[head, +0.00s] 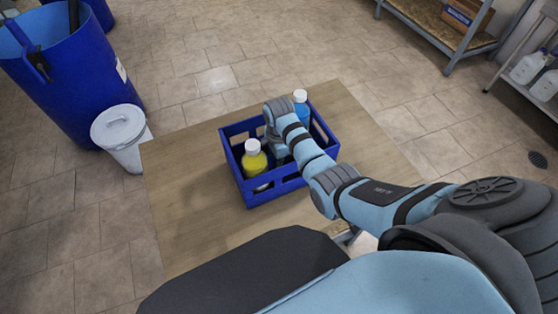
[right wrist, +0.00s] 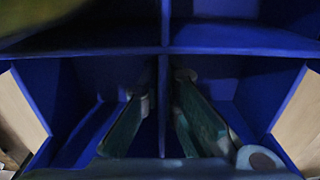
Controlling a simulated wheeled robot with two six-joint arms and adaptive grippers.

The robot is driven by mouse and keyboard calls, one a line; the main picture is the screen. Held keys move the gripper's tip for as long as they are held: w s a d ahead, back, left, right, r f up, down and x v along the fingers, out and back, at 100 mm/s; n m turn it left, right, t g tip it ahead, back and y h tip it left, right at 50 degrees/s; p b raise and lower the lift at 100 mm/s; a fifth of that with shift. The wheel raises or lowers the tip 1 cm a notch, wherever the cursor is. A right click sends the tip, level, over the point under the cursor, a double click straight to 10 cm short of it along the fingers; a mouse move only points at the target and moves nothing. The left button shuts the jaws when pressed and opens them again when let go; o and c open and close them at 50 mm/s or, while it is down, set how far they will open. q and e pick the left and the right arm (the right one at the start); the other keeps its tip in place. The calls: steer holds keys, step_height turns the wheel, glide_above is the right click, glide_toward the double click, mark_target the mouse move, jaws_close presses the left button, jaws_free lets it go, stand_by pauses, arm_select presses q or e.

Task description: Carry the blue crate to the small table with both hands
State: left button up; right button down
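The blue crate (head: 247,190) stands on a wooden table (head: 185,215) in the head view. A yellow bottle with a white cap (head: 254,160) and a blue bottle with a white cap (head: 301,108) stand in it. My right arm reaches over the crate, and its gripper (head: 276,142) is down at the crate's middle, partly hidden by the wrist. In the right wrist view, the right gripper's two fingers (right wrist: 162,95) are spread, one on each side of a thin blue divider (right wrist: 163,60), with gaps showing. My left gripper is not in view.
A large blue drum (head: 75,75) and a white lidded bucket (head: 122,135) stand on the tiled floor left of the table. A metal shelf (head: 425,18) is at the back right, with white jugs (head: 527,68) on a rack at the right edge. Floor between is clear.

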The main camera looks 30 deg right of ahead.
steer(key=c, duration=1.8)
jaws_free()
steer(key=shift+s+r, duration=0.1)
step_height(320, 180, up, 12)
steer(key=p, duration=0.3)
